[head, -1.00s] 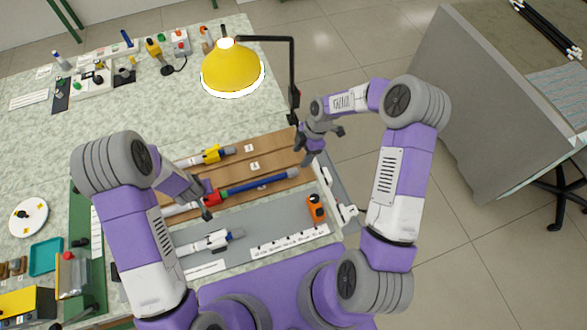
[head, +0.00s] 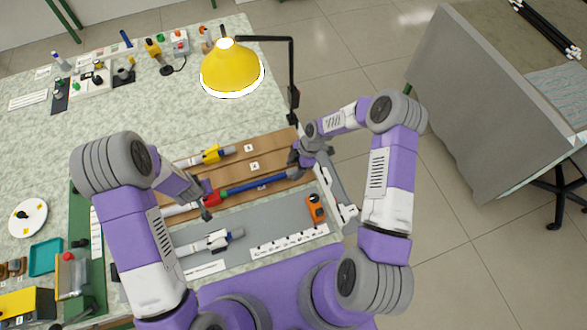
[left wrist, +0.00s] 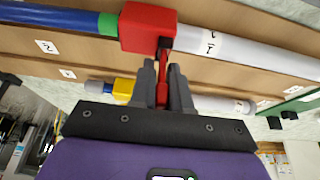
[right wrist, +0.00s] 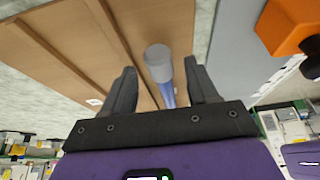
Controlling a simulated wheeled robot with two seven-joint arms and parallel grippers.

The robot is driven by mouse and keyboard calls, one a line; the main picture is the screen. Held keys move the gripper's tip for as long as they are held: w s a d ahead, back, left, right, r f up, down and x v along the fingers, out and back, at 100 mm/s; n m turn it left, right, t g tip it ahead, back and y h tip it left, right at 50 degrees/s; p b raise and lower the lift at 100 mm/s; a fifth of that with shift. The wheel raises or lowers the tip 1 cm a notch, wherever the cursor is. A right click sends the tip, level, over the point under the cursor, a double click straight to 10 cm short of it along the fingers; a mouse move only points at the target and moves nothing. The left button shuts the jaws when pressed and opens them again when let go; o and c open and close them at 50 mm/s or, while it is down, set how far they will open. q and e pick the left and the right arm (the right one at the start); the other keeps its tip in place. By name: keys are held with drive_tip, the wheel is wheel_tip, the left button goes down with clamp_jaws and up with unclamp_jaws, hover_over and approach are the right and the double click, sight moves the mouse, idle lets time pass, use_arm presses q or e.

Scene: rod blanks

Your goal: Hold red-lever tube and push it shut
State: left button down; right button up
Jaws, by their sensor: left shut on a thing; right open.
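The red-lever tube lies in a brown wooden rack, with a white body, a red block (head: 211,198), a green ring and a blue rod (head: 255,185). In the left wrist view, my left gripper (left wrist: 163,78) is shut on the red lever below the red block (left wrist: 148,28). My right gripper (head: 294,163) is open at the right end of the blue rod. In the right wrist view, the rod's grey end (right wrist: 158,62) lies between the spread fingers of the right gripper (right wrist: 160,85), with gaps on both sides.
A yellow-lever tube (head: 212,155) lies in the row behind. A white-and-grey tube (head: 213,242) lies on the grey strip in front. An orange device (head: 315,209) sits right of it. A yellow lamp (head: 231,68) stands behind the rack.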

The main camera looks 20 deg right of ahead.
drive_tip(key=shift+a+f, duration=0.2)
drive_tip(key=shift+f, duration=0.35)
clamp_jaws()
